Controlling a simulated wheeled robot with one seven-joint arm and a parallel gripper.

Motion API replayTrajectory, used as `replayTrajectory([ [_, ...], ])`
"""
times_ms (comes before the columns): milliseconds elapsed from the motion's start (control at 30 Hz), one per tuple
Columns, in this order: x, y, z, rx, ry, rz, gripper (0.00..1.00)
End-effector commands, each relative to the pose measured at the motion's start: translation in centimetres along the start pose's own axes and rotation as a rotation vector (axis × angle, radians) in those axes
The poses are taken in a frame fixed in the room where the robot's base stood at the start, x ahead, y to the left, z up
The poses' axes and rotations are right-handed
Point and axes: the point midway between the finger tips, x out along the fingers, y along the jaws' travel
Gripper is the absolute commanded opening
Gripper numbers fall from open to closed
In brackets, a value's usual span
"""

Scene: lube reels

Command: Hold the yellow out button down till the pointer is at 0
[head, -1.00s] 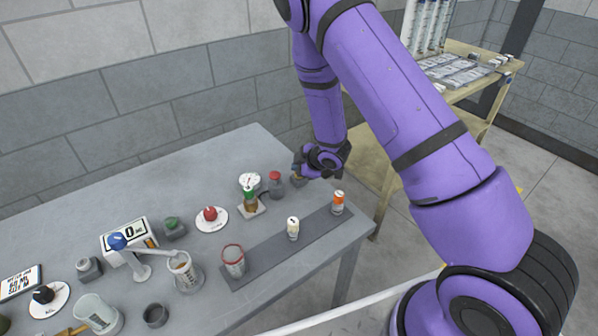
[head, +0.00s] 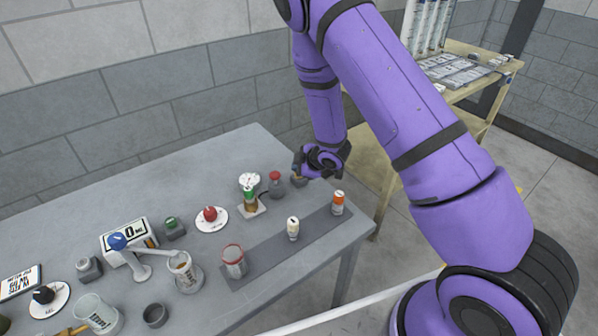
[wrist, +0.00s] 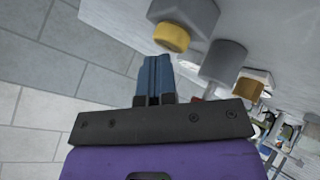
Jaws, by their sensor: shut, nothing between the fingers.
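In the wrist view the yellow button (wrist: 172,37) sticks out of a pale grey housing (wrist: 187,12). My gripper (wrist: 156,58) shows there with its blue fingers pressed together and empty. Their tips are just beside the button in the picture; I cannot tell whether they touch it. In the head view my gripper (head: 298,168) is above the back right of the table, and the button's housing (head: 299,181) is partly hidden below it. A round white dial (head: 249,181) stands to the left; its pointer is too small to read.
A red-topped grey button (head: 275,177) stands close to the left of my gripper. An orange-capped bottle (head: 338,203) and a cream bottle (head: 292,229) stand on the dark strip (head: 315,228).

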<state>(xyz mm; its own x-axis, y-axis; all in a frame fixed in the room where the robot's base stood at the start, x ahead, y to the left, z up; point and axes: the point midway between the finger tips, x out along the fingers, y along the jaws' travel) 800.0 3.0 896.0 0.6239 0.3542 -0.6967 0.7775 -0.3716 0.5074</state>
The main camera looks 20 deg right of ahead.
Motion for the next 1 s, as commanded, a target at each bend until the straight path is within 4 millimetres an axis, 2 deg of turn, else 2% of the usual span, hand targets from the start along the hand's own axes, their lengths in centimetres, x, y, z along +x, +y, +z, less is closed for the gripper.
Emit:
replayTrajectory([
  [1000, -1.6, 1.2, -1.2, 0.000, 0.001, 0.001, 0.00],
])
